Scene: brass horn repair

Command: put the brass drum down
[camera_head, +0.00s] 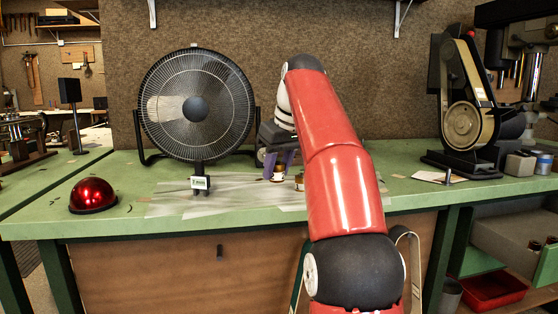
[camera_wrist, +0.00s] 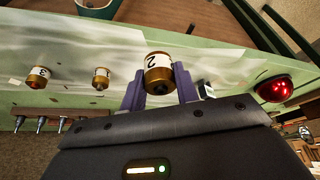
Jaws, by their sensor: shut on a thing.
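A brass drum with a white band marked 2 (camera_wrist: 158,72) is between the two purple fingers of my gripper (camera_wrist: 160,88) in the wrist view. My gripper is shut on it. In the head view the held drum (camera_head: 277,174) shows small between the purple fingers, over the back part of the green bench (camera_head: 120,205). I cannot tell whether it touches the bench top. Two more brass drums stand apart from it in the wrist view, one marked 1 (camera_wrist: 102,78) and one marked 3 (camera_wrist: 38,76). My red arm hides part of the bench.
A black fan (camera_head: 196,108) stands left of my gripper. A red dome (camera_head: 93,195) sits at the bench's left; a belt machine (camera_head: 466,110) stands at the right. A rack of tools (camera_wrist: 50,112) shows in the wrist view. The bench between dome and fan is fairly clear.

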